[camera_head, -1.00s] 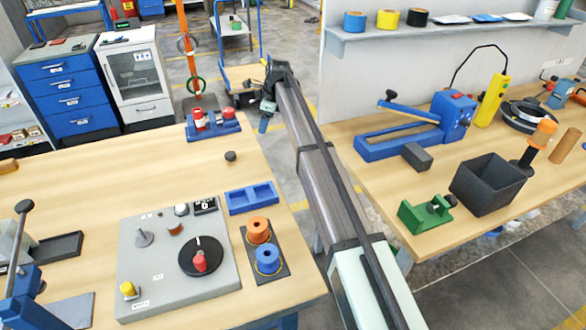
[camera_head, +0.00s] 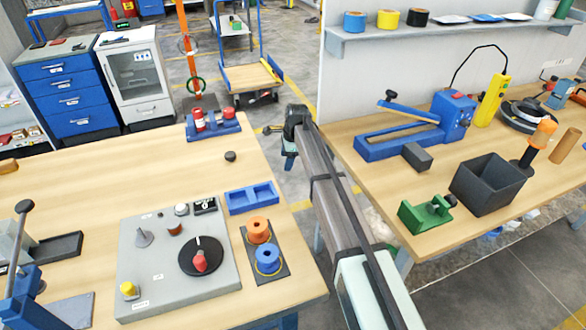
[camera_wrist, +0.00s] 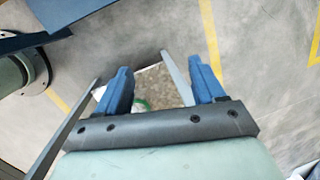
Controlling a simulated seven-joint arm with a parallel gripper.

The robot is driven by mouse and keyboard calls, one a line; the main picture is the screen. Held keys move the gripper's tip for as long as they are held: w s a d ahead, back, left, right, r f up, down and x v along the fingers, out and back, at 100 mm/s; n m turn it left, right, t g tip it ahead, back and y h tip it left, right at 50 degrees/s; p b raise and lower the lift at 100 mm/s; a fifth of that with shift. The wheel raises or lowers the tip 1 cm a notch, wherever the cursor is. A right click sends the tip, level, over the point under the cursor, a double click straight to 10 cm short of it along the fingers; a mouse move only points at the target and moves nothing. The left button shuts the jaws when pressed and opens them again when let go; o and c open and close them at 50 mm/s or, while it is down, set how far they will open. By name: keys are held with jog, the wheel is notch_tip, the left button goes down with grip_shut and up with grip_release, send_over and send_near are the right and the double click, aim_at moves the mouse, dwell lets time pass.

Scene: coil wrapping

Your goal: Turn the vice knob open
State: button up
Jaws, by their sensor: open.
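A small green vice (camera_head: 425,215) sits at the front left corner of the right workbench in the head view. Its dark knob (camera_head: 450,200) is on its right side. My gripper (camera_head: 279,146) hangs over the floor gap between the two benches, left of and well apart from the vice. In the wrist view my gripper (camera_wrist: 160,82) is open, with two blue fingers spread and nothing held. The vice is not clearly seen there; floor lies below the fingers, with a small unclear green patch between them.
On the right bench, a black bin (camera_head: 487,184) stands right of the vice, and a grey block (camera_head: 417,157) and blue lever tool (camera_head: 400,140) lie behind it. The left bench holds a grey control panel (camera_head: 150,240) and spools. A blue cart (camera_head: 245,75) stands beyond.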

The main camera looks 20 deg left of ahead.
jog(key=shift+n, duration=0.5)
jog(key=shift+s+d+f, duration=0.2)
jog(key=shift+d+f, duration=0.5)
jog(key=shift+f, duration=0.2)
jog(key=shift+s+d+f, duration=0.15)
jog(key=shift+d+f, duration=0.55)
jog(key=shift+f, duration=0.2)
jog(key=n+h, duration=0.2)
jog(key=n, duration=0.9)
send_near(228, 110)
jog(key=f, duration=0.9)
jog(key=shift+w+a, duration=0.15)
jog(key=shift+w, duration=0.1)
jog(key=c, duration=1.1)
